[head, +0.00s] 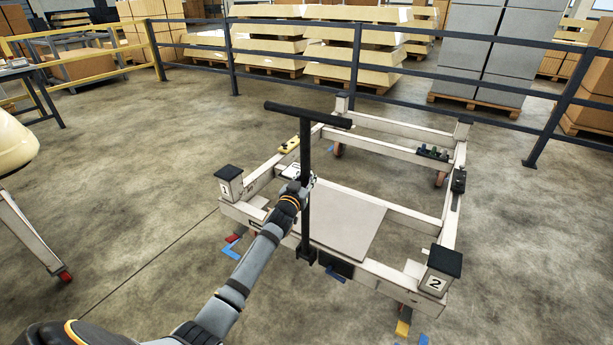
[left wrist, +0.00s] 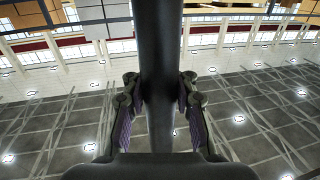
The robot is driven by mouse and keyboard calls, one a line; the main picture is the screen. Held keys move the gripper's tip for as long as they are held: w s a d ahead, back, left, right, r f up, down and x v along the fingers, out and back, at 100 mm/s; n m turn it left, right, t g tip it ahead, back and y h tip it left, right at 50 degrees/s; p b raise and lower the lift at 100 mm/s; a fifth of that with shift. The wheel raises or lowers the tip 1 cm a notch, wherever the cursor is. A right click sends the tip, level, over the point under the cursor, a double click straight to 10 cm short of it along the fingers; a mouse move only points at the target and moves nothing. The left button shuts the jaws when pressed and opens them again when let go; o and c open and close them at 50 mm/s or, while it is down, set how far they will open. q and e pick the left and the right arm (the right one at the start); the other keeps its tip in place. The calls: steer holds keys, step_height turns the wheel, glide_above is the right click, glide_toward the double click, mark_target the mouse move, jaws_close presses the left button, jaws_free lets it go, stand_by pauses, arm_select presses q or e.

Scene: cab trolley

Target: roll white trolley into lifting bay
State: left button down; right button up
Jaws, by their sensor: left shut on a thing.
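The white trolley (head: 397,213) is an open rectangular frame on wheels, with dark-capped corner posts; the near ones are marked 1 and 2. Its black T-shaped handle (head: 306,150) stands upright at the near side. My left gripper (head: 304,186) is shut on the handle's post, below the crossbar. In the left wrist view the dark post (left wrist: 160,80) runs between the two fingers. Blue, red and yellow floor marks (head: 403,328) lie by the near corners. I cannot tell the full outline of the lifting bay. My right gripper is not in view.
A dark railing (head: 420,77) runs behind the trolley, with pallets of boxes (head: 495,60) beyond it. A yellow rail (head: 90,55) and a table (head: 30,75) are at the left. A cream wheeled object (head: 15,145) stands at the left edge. Floor left of the trolley is clear.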

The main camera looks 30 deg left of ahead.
arm_select(q)
steer(key=shift+s+r, duration=0.2)
steer(key=shift+s, duration=0.15)
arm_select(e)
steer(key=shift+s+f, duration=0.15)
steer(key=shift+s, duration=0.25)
arm_select(q)
steer(key=shift+w, duration=0.1)
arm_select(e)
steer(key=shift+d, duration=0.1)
arm_select(q)
steer(key=c, duration=1)
jaws_free()
steer(key=shift+f, duration=0.15)
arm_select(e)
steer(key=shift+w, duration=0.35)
arm_select(q)
steer(key=shift+o, duration=0.2)
steer(key=shift+s+f, duration=0.1)
steer(key=shift+s, duration=0.15)
steer(key=s+d, duration=0.1)
steer(key=s, duration=1)
steer(key=shift+s+d, duration=0.15)
steer(key=shift+d, duration=0.1)
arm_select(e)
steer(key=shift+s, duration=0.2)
